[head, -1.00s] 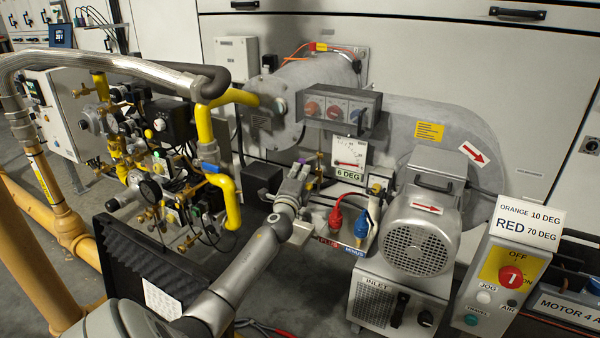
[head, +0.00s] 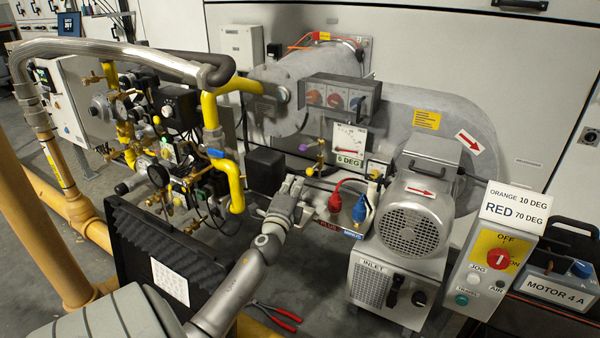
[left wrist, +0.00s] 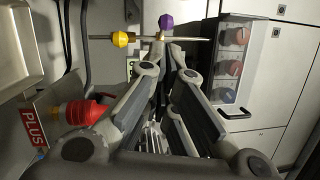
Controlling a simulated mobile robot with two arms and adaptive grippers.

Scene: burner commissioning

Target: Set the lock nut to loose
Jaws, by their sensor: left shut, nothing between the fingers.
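No part is labelled as a lock nut. A purple knob (head: 304,147) and a yellow knob (head: 310,171) sit on thin metal rods left of the 6 DEG dial (head: 348,143). In the left wrist view the purple knob (left wrist: 166,21) is just beyond the fingertips, and the yellow knob (left wrist: 120,39) is to their left. My left gripper (head: 292,184) is shut and empty, below and left of the knobs in the head view. Its fingers (left wrist: 162,48) converge near the horizontal rod; I cannot tell whether they touch it. My right gripper is out of view.
Red plug (head: 335,201) and blue plug (head: 360,208) are right of my gripper. The grey blower motor (head: 413,228) stands further right. Yellow gas pipes (head: 232,185) are on the left. Red-handled pliers (head: 280,315) lie on the floor.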

